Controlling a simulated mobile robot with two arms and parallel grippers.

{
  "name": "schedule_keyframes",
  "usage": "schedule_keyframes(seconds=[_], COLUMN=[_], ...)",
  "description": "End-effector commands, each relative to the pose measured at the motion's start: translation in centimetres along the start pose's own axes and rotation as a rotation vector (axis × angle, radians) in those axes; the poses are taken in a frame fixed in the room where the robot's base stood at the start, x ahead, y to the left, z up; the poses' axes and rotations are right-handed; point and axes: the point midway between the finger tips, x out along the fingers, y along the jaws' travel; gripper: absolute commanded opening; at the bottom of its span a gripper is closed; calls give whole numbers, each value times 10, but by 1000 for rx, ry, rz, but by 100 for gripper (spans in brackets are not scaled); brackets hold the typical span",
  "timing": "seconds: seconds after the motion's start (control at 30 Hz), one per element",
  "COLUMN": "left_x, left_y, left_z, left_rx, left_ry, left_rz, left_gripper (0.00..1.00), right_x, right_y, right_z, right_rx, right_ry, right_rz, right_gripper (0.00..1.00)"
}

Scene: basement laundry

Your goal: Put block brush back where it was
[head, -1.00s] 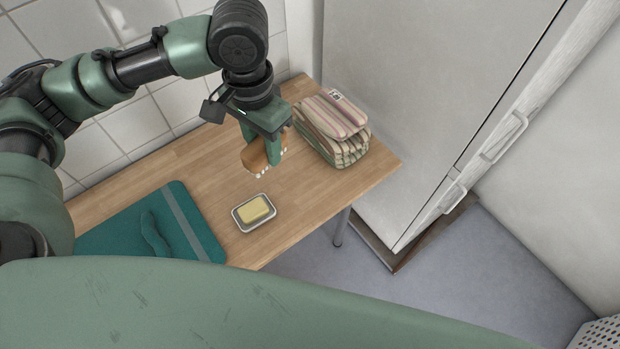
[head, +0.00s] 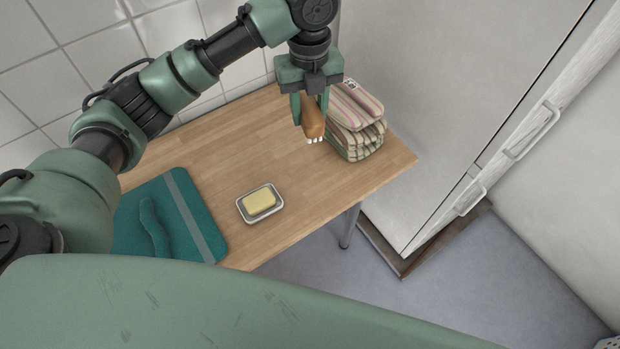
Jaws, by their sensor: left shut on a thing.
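The block brush (head: 313,122) has a brown wooden body and white bristle tufts pointing down. My left gripper (head: 310,112) is shut on it and holds it above the back right part of the wooden table, just left of the stack of striped cloths. I cannot tell exactly how high the brush is above the table. My right gripper is not in view.
Folded striped cloths (head: 354,122) are stacked near the table's right end. A soap dish (head: 277,213) with yellow soap (head: 260,202) stands near the front edge. A teal folded item (head: 190,215) lies at left. The wooden table (head: 225,150) is clear between them. A pale cabinet (head: 420,90) stands at right.

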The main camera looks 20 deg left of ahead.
Motion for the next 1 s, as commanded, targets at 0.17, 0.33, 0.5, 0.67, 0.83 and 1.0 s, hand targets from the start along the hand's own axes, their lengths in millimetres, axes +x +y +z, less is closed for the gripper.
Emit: schedule_keyframes(seconds=[0.17, 0.33, 0.5, 0.67, 0.83, 1.0], left_x=[13, 53, 99, 137, 157, 169], left_y=[-2, -1, -1, -1, -2, -2], left_z=[1, 0, 0, 0, 1, 1], left_rx=[75, 78, 78, 77, 79, 78], left_ry=[2, 4, 3, 2, 0, -1], left_rz=[2, 5, 4, 3, -1, 0], left_gripper=[0, 0, 0, 0, 0, 0], right_x=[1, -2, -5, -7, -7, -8], right_y=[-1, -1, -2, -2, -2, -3], right_z=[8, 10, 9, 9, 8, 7], right_rx=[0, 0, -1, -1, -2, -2], right_ry=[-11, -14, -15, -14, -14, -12], right_rz=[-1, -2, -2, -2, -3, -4], right_gripper=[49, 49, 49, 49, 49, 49])
